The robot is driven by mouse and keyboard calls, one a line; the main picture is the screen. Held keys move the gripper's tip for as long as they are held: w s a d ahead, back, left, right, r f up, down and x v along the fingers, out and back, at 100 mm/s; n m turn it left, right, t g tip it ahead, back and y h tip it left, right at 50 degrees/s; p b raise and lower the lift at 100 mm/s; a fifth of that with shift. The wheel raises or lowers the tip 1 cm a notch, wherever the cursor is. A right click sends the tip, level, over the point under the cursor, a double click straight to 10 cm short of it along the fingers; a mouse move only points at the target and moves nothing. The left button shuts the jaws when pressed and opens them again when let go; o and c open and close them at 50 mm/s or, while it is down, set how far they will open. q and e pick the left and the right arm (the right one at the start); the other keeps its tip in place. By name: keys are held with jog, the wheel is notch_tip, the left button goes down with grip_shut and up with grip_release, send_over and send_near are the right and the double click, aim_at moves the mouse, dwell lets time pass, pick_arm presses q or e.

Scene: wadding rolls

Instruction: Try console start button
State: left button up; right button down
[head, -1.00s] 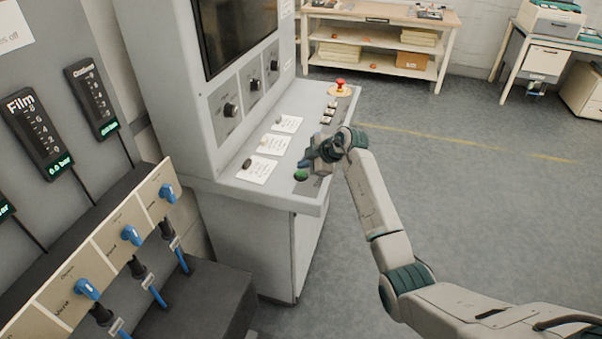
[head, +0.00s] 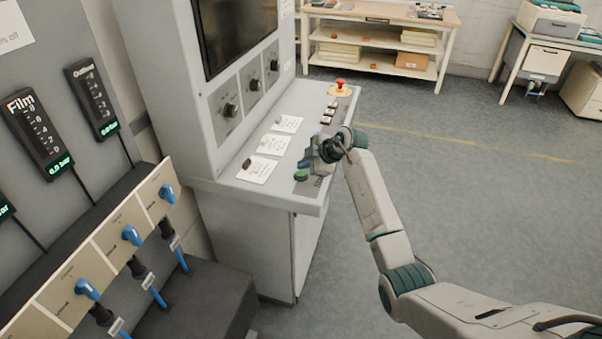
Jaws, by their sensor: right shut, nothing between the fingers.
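The grey console (head: 262,197) stands in the middle of the head view with a sloped control ledge. A green button (head: 301,175), likely the start button, sits near the ledge's front right corner. My right gripper (head: 305,163) is shut and empty, just behind the green button and over the ledge. Whether its tips touch the ledge or the button I cannot tell. The console's dark screen (head: 236,32) is above, with black knobs (head: 231,110) below it. My left gripper is not in view.
A red emergency button (head: 340,83) on a yellow base is at the ledge's far end. Blue valve handles (head: 131,235) and gauges (head: 38,130) line the left. A wooden shelf bench (head: 385,15) stands at the back. The floor on the right is clear.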

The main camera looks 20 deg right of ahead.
aim_at(304, 174)
jog(key=shift+f, duration=0.15)
jog(key=shift+f, duration=0.25)
jog(key=shift+f, duration=0.55)
dwell(1.0)
jog(key=shift+r+p, duration=0.9)
jog(key=shift+p, duration=0.3)
notch_tip(304, 174, up, 5)
jog(key=p, duration=0.5)
jog(key=shift+r, duration=0.1)
